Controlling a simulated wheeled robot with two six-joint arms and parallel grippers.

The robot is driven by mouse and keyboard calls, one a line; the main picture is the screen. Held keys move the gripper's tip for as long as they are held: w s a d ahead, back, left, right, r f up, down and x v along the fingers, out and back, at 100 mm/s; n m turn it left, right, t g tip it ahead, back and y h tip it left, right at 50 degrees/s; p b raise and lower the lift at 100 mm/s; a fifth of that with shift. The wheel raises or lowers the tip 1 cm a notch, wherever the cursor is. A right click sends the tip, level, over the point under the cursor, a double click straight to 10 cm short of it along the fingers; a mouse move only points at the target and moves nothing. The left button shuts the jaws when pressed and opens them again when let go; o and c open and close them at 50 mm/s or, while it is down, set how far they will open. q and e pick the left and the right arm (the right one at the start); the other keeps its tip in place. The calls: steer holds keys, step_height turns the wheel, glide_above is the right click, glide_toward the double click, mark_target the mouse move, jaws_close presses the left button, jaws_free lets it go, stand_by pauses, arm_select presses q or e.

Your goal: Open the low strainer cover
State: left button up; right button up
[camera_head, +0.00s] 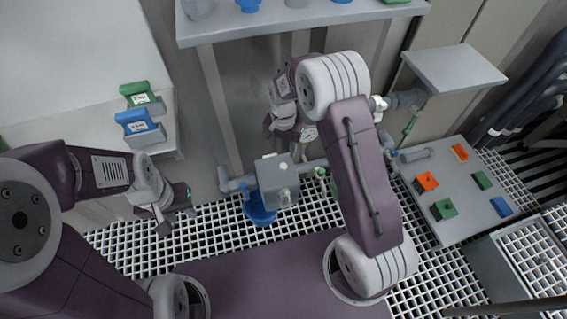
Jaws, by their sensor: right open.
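A grey box-shaped fitting (277,183) sits low on a horizontal grey pipe in the middle, with a round blue part (258,209) below it. It may be the low strainer with its cover; I cannot tell for sure, nor whether it is open or shut. My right gripper (285,130) hangs behind and above this fitting, apart from it in the picture. It is open, and my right arm partly covers it. My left gripper (177,220) points down over the grating, left of the fitting. Its fingers are too small to read.
A tray (461,208) with several coloured blocks lies at the right. A grey shelf (453,69) stands above it. A table edge (300,22) crosses the top. Blue (140,127) and green (141,97) holders stand on the left bench. Open grating (222,240) surrounds my base.

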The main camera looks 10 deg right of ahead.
mark_target(283, 165)
step_height(283, 165, down, 9)
steer(key=b, duration=0.5)
steer(key=shift+r, duration=0.1)
jaws_close()
stand_by(0.9)
